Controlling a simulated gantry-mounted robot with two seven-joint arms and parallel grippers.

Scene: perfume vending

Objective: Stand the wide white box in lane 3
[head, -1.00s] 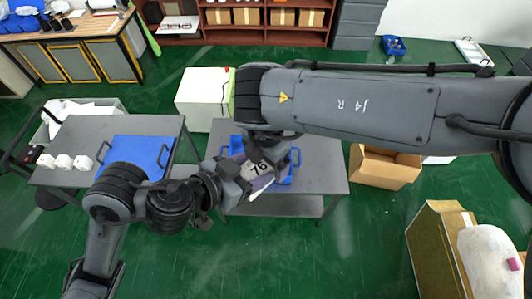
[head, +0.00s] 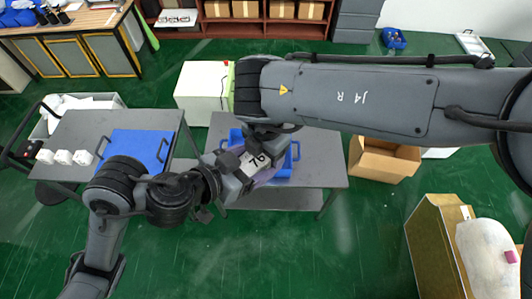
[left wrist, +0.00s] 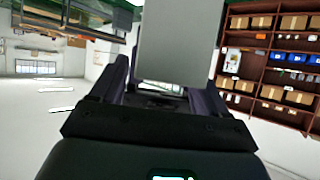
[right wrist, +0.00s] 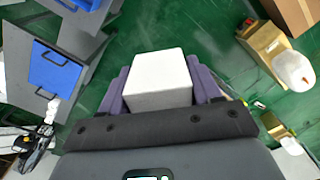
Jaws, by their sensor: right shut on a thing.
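My right gripper (right wrist: 158,72) is shut on a white box (right wrist: 160,88), which sits between its two purple fingers in the right wrist view. In the left wrist view a plain grey face (left wrist: 180,50), probably the shaded side of the same box, stands between the spread fingers of my left gripper (left wrist: 163,85). A gap shows beside the left finger, so the left gripper looks open around it. In the head view both grippers meet above the middle table, and my arms hide the box. No numbered lanes can be made out.
The grey middle table (head: 318,170) carries a blue tray (head: 288,165) under the grippers. A second grey table (head: 75,130) at left holds a blue tray (head: 138,148) and white boxes (head: 63,157). An open cardboard box (head: 385,160) stands on the floor at right.

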